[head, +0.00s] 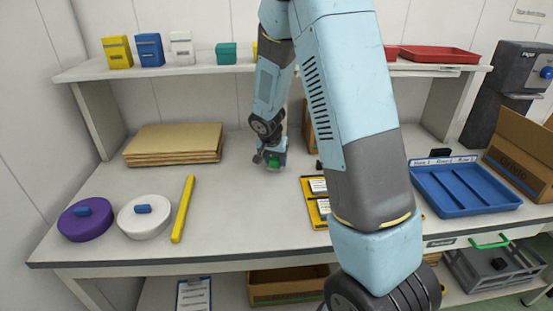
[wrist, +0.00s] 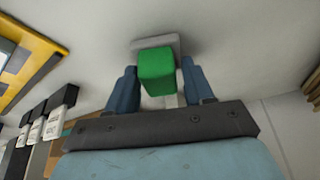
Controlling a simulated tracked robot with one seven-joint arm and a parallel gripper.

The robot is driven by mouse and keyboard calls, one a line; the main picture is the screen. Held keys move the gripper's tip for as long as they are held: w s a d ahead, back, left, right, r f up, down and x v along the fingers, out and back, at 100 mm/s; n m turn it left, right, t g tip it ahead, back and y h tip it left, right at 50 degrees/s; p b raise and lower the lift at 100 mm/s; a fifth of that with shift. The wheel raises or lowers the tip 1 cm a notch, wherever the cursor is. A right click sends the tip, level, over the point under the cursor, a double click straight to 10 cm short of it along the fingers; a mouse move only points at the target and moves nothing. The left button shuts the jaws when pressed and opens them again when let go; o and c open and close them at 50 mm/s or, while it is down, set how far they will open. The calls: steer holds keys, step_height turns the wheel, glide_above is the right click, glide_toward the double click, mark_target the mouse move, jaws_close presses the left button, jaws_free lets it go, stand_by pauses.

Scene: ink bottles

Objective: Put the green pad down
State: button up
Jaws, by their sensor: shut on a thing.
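The green pad (wrist: 157,72) is a small green block between my fingers in the wrist view. A light grey flat piece (wrist: 146,43) shows just beyond it; I cannot tell if it is part of the pad. My gripper (wrist: 158,82) is shut on the green pad, one blue finger on each side. In the head view my gripper (head: 272,160) is low over the middle of the bench, with a bit of green showing at it. I cannot tell whether the pad touches the bench top.
The white bench (head: 110,185) is clear around my gripper. Brown boards (head: 173,143), a yellow bar (head: 183,209), a white round lid (head: 143,218) and a purple one (head: 85,220) lie left. A yellow-framed tray (head: 308,199) and a blue compartment tray (head: 463,190) lie right. A shelf (head: 205,68) runs behind.

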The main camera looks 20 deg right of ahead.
steer(key=shift+f, duration=0.1)
steer(key=o, duration=1.1)
steer(key=s+r+n+y, duration=0.1)
steer(key=s+r, duration=0.7)
steer(key=r, duration=0.3)
steer(key=s+r+n, duration=0.1)
steer(key=s+r, duration=0.7)
steer(key=r, duration=0.4)
steer(key=shift+s+d+r+n+t+y, duration=0.1)
steer(key=shift+s+r+n+t+y, duration=0.5)
steer(key=shift+s, duration=2.25)
steer(key=shift+s+r+n+t+h, duration=0.15)
steer(key=shift+s+r+n, duration=0.95)
steer(key=shift+s, duration=1.7)
steer(key=shift+s+d+r+n+t+y, duration=0.2)
steer(key=shift+s+r+n, duration=0.65)
steer(key=shift+s, duration=2)
steer(key=shift+a+r, duration=0.15)
